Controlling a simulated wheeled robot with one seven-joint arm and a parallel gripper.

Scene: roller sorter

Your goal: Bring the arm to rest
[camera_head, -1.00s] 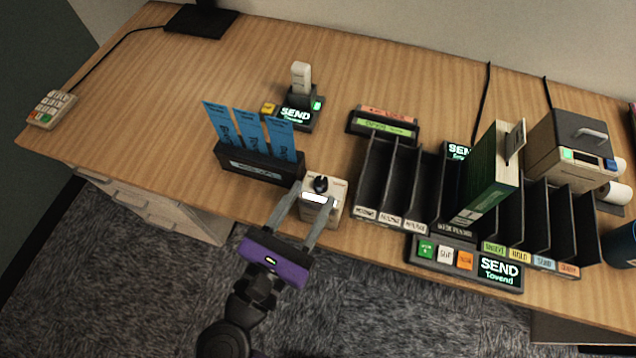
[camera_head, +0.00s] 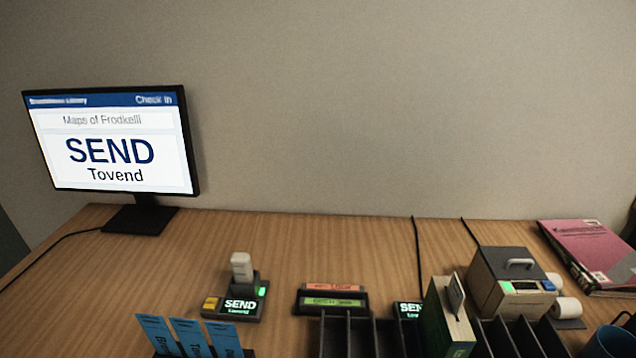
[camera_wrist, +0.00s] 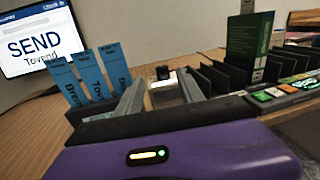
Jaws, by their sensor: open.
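My gripper (camera_wrist: 160,97) shows only in the wrist view, with its purple body at the bottom and two grey fingers reaching forward. The fingers are spread apart and nothing is between them in its grasp. A small pale device with a black knob (camera_wrist: 163,74) stands beyond the fingertips. Blue slips (camera_wrist: 90,75) in a dark holder are to the left of the left finger. My arm and gripper are outside the head view.
The monitor (camera_head: 113,142) reads SEND Tovend. A scanner in its stand (camera_head: 242,275), a label printer (camera_head: 512,283), a pink book (camera_head: 590,254) and black sorter slots (camera_head: 348,338) holding a green book (camera_head: 446,322) are on the desk. The back of the desk (camera_head: 310,235) is mostly clear.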

